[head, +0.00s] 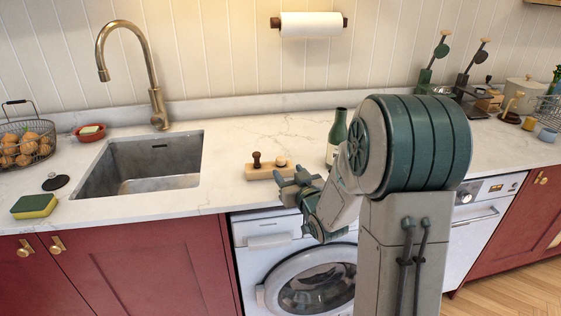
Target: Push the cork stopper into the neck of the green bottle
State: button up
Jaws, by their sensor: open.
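The green bottle (337,137) stands upright on the counter behind my arm. My arm hides part of its lower right side, and I cannot make out whether its mouth is open. A small wooden block (262,174) lies to the left of the bottle. It carries a dark brown knobbed piece (256,160) and a lighter tan piece (281,161), which looks like the cork stopper. My gripper (289,181) is open at the counter's front edge, close to the block's right end. Its fingers look empty, and I cannot tell whether they touch the block.
A sink (140,165) with a brass tap (152,75) is at the left. A sponge (34,205), a black plug (55,182), a red dish (90,132) and a wire basket (28,145) surround it. Utensil stands (437,75) are at the back right. Counter behind the block is clear.

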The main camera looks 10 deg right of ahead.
aim_at(283, 162)
jog(key=shift+p+x, duration=0.6)
jog(key=shift+x, duration=2.05)
jog(key=shift+d, duration=0.2)
jog(key=c, duration=1)
jog(key=shift+c, duration=0.2)
jog(key=shift+r, duration=0.15)
